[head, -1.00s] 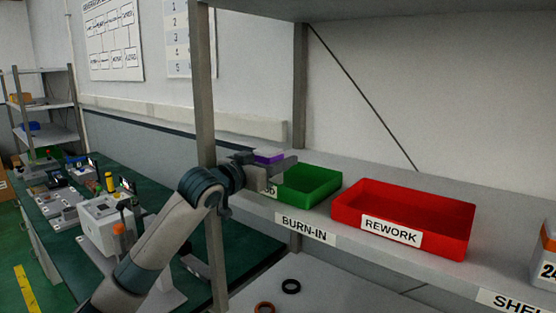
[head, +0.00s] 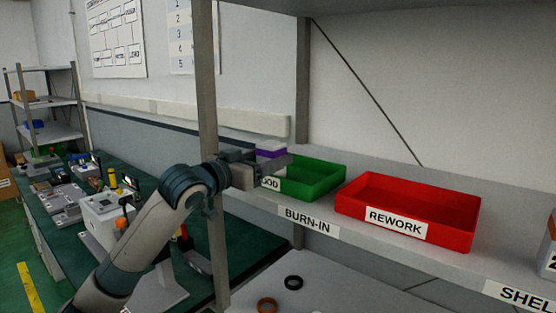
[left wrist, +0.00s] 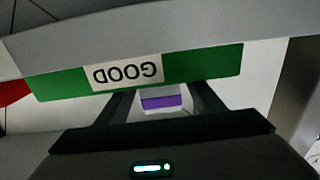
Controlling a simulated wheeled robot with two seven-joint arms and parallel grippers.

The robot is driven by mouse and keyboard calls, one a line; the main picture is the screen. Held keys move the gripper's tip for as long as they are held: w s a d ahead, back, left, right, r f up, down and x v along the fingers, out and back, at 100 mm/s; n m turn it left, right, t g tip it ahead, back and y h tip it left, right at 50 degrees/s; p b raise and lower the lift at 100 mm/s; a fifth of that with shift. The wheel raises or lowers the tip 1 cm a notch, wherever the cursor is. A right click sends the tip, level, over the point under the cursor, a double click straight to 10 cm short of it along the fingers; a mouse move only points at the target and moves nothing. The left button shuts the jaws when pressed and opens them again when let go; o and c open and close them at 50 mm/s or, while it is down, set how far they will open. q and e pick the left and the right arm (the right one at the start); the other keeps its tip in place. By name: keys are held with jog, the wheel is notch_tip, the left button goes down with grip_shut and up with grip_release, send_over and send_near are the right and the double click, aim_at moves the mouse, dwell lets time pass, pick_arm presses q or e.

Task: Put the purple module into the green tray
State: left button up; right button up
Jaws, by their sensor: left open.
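The purple module (head: 271,153), with a pale top, shows in the head view at the left end of the green tray (head: 320,187), by its back. My left gripper (head: 276,163) is open at the module, its near finger covering the lower part. In the left wrist view the module (left wrist: 161,102) shows between the two spread fingers, beyond the tray's wall (left wrist: 205,65) with its upside-down GOOD label. I cannot tell whether the module touches the tray floor. My right gripper is not in view.
A red REWORK tray (head: 450,215) stands right of the green tray on the grey shelf (head: 370,247). A shelf post (head: 206,90) rises close by my left arm. Dark and orange rings (head: 293,283) lie on the lower surface. A green bench with equipment is at left.

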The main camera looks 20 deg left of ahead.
aim_at(263, 160)
pick_arm(q)
jog(key=b+v, duration=0.2)
jog(key=v, duration=0.5)
jog(key=shift+s, duration=0.2)
dwell(0.5)
jog(key=shift+a, duration=0.1)
